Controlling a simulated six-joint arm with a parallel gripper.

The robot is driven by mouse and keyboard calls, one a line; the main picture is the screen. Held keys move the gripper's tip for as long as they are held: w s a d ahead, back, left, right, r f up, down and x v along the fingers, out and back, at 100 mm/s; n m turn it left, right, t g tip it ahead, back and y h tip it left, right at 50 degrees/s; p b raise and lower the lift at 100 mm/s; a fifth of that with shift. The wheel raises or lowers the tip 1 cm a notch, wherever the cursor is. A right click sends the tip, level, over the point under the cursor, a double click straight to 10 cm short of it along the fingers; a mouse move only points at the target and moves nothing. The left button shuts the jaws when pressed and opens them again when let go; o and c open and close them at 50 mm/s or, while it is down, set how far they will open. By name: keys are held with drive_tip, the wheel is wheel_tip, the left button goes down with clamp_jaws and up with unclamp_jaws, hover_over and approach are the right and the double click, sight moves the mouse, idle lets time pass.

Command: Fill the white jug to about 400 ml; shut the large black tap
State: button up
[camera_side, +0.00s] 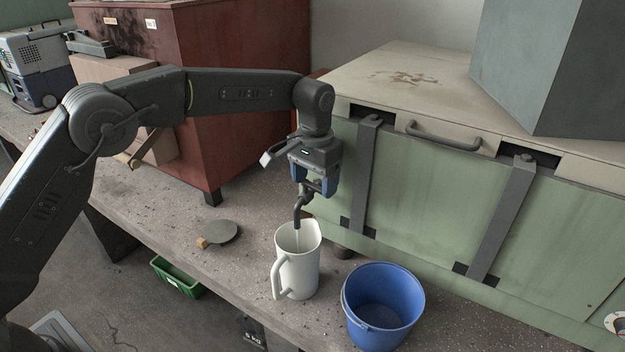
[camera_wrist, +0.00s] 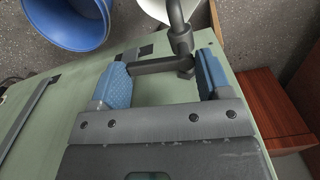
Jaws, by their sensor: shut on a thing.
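The white jug (camera_side: 298,270) stands upright on the bench under the spout of the large black tap (camera_side: 300,207), its handle toward the lower left. A thin pale stream appears to run from the spout into the jug; the water level inside cannot be read. My gripper (camera_side: 316,188) is at the tap on the front of the green chest. In the wrist view my gripper (camera_wrist: 162,78) has its blue fingers either side of the dark handle of the tap (camera_wrist: 181,42), shut on it. Only part of the jug's rim (camera_wrist: 155,8) shows there.
A blue bucket (camera_side: 383,305) stands right of the jug, close to it. The green chest (camera_side: 430,200) rises behind, with straps and a handle. A round grey disc (camera_side: 218,232) with a wooden piece lies on the bench to the left. A red-brown cabinet (camera_side: 225,90) stands behind my arm.

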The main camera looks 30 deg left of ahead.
drive_tip(key=shift+w+d+n, duration=0.1)
drive_tip(key=shift+w+n, duration=0.1)
drive_tip(key=shift+n, duration=0.7)
drive_tip(key=o, duration=0.9)
drive_tip(key=shift+r, duration=0.15)
drive_tip(key=shift+r, duration=6.75)
